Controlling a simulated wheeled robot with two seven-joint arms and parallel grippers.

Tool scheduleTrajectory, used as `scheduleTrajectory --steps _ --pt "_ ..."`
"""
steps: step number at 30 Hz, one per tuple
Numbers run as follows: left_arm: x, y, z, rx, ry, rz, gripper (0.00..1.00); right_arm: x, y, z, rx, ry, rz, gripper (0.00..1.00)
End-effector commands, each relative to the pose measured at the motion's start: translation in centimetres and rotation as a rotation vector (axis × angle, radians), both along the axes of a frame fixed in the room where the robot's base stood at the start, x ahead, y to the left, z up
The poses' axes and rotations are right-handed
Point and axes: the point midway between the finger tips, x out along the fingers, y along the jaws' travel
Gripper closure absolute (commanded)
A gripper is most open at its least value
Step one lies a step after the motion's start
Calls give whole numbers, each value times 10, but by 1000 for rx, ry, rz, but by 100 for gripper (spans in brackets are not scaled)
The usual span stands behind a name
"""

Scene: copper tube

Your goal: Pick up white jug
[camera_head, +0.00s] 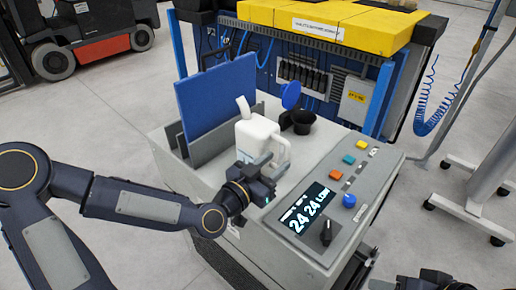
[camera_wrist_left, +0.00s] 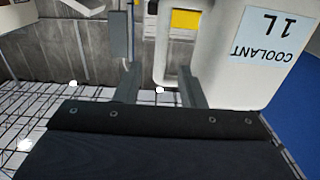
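The white jug (camera_head: 256,133) stands upright on the grey cart top in the head view, its handle toward my left gripper. In the left wrist view the jug (camera_wrist_left: 230,75) fills the upper right, with an upside-down "COOLANT 1L" label. My left gripper (camera_head: 269,169) is at the handle's side. In the left wrist view its fingers (camera_wrist_left: 158,85) are apart, one on each side of the white handle bar (camera_wrist_left: 149,45), with a visible gap. Contact cannot be told. My right gripper (camera_head: 425,282) is only partly seen at the bottom right edge; its fingers are not clear.
A blue panel (camera_head: 216,95) in a grey holder stands left of the jug. A black cup (camera_head: 301,121) and a blue round lid (camera_head: 291,95) are behind it on the right. A control panel (camera_head: 335,190) with buttons and a display lies in front.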

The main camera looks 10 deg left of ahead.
Motion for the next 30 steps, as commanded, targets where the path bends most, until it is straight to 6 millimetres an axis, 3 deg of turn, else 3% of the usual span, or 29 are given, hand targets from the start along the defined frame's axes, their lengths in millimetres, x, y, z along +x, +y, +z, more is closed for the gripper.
scheduleTrajectory --steps 12,20,28,30 --pt "42 -30 1 1 4 -2 64 0 0 16 0 0 0 52" --pt "45 -31 0 3 3 -1 64 0 0 15 0 0 0 52" --pt "45 -31 0 2 3 -1 96 0 0 15 0 0 0 52" --pt "45 -31 0 2 3 -2 100 0 0 15 0 0 0 52"
